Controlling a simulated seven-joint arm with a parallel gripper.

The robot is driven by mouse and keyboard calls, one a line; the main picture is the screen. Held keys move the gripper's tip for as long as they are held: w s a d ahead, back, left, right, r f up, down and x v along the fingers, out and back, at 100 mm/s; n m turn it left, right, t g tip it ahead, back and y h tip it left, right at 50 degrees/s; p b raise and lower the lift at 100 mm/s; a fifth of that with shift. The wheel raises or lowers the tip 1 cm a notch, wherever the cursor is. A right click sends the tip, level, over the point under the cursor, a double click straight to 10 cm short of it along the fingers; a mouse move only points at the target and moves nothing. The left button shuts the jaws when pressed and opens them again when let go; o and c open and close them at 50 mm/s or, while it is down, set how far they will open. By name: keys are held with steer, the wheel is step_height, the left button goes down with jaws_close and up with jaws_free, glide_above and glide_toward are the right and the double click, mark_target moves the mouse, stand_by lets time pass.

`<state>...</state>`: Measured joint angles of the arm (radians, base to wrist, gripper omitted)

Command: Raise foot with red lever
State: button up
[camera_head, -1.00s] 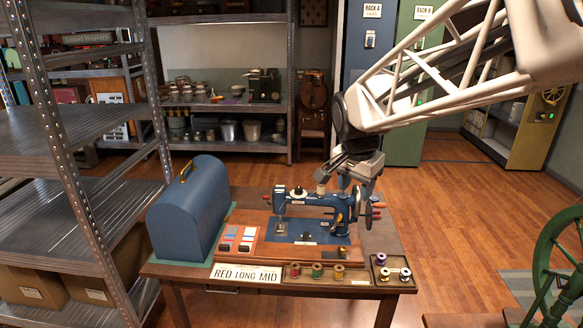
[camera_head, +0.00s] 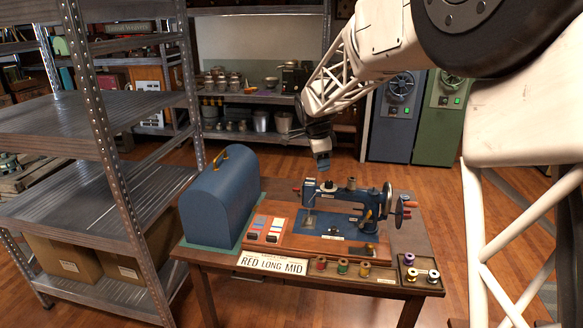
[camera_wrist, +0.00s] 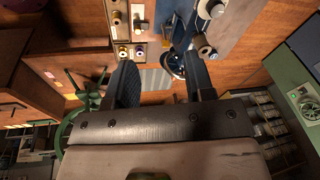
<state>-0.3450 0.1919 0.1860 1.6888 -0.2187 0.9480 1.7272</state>
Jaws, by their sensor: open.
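The blue sewing machine (camera_head: 345,199) stands on a wooden base on the table. A small red tip (camera_head: 296,189) sticks out at the left end of its head and may be the red lever. Red-orange handles (camera_head: 409,204) stick out near the handwheel on the right. The presser foot area is too small to make out. My gripper (camera_head: 321,163) hangs above and behind the machine's head, apart from it. In the wrist view my gripper (camera_wrist: 160,85) has its two fingers apart with nothing held, and part of the handwheel (camera_wrist: 174,65) shows between them.
A blue domed cover (camera_head: 222,200) stands left of the machine. A sign reading "RED LONG MID" (camera_head: 272,265) is at the front edge. Thread spools (camera_head: 342,267) and a small spool tray (camera_head: 420,288) lie front right. A metal shelf (camera_head: 115,140) stands close on the left.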

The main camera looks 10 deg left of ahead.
mark_target(297, 193)
steer(key=w+a+f+m, duration=0.3)
steer(key=w+a+f, duration=0.5)
steer(key=a, duration=0.3)
steer(key=shift+w+a+f+m, duration=0.3)
steer(key=shift+w+a, duration=0.1)
steer(key=shift+w, duration=0.15)
steer(key=shift+f, duration=0.2)
steer(key=shift+x, duration=3.9)
steer(key=shift+w+d+f, duration=0.1)
steer(key=shift+d+f, duration=0.15)
steer(key=shift+w, duration=0.2)
